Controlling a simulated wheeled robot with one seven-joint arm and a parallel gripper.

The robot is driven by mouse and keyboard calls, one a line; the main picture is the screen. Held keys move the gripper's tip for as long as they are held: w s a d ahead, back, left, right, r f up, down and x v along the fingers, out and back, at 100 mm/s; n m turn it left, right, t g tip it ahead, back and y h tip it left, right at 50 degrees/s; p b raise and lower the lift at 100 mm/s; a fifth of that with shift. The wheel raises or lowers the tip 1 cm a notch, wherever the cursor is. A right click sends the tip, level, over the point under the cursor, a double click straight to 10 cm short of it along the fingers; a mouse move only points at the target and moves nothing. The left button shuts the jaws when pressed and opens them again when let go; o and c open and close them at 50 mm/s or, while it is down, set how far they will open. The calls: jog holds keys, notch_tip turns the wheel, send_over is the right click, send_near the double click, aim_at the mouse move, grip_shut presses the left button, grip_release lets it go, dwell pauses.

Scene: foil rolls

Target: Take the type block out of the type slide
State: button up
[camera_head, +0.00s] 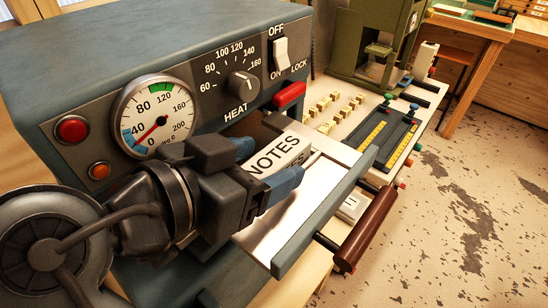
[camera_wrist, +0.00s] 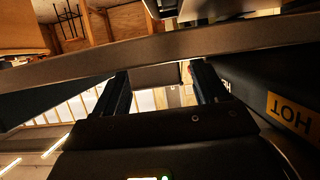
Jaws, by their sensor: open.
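The type slide (camera_head: 322,214) is pulled out of the blue-grey heating machine, with a pale tray and a brown handle (camera_head: 366,230) at its front. The type block (camera_head: 284,153), a pale piece lettered NOTES, is at the slide. My gripper (camera_head: 265,165) is open, its two blue fingertips reaching to either side of the block's near end. I cannot tell whether they touch it. The arm and gripper hide part of the slide. In the wrist view the two dark fingers (camera_wrist: 160,84) stand apart behind a grey bar, and the lettering is not visible.
The machine (camera_head: 200,60) rises close to my gripper, with a gauge, a heat knob and a switch. A yellow HOT label (camera_wrist: 289,114) shows close by in the wrist view. Small brass-coloured pieces (camera_head: 338,108) and a dark rack (camera_head: 385,140) lie farther back on the bench.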

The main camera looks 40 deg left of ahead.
jog(key=shift+c, duration=0.2)
jog(key=c, duration=1.3)
jog(key=shift+r, duration=0.1)
